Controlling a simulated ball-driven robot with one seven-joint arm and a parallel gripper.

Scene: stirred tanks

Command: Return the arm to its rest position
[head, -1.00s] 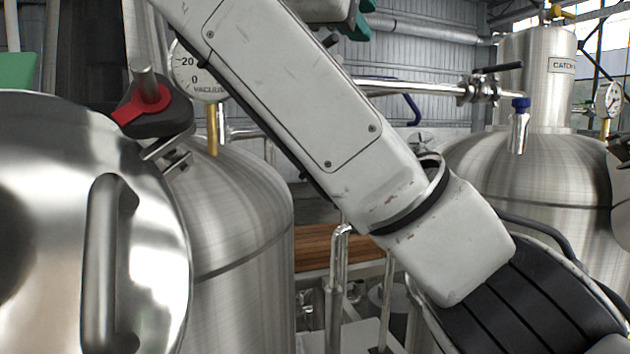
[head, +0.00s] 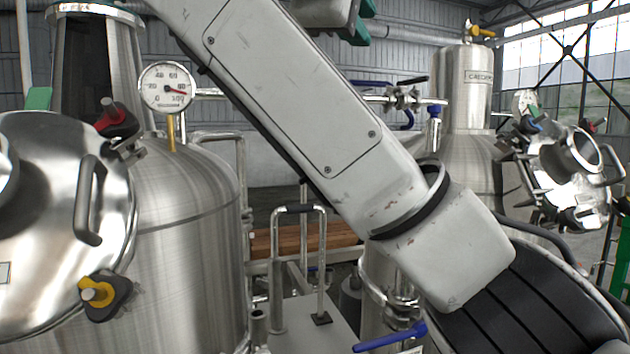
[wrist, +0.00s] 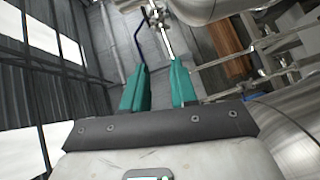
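My gripper (wrist: 159,88) shows in the wrist view with two teal fingers standing apart and nothing between them. In the head view only a bit of a teal finger (head: 358,24) shows at the top edge, and the rest is cut off. My white arm crosses the head view from the top left to the lower right, in front of the tanks. The gripper is raised, with the grey corrugated wall and some pipework beyond it in the wrist view.
A steel tank (head: 190,235) with a round hatch (head: 50,240) and a dial gauge (head: 166,87) stands at left. Another tank (head: 465,90) stands at right, beside an open hatch fitting (head: 570,165). A blue-handled valve (head: 390,338) and a pipe frame (head: 300,215) lie between them.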

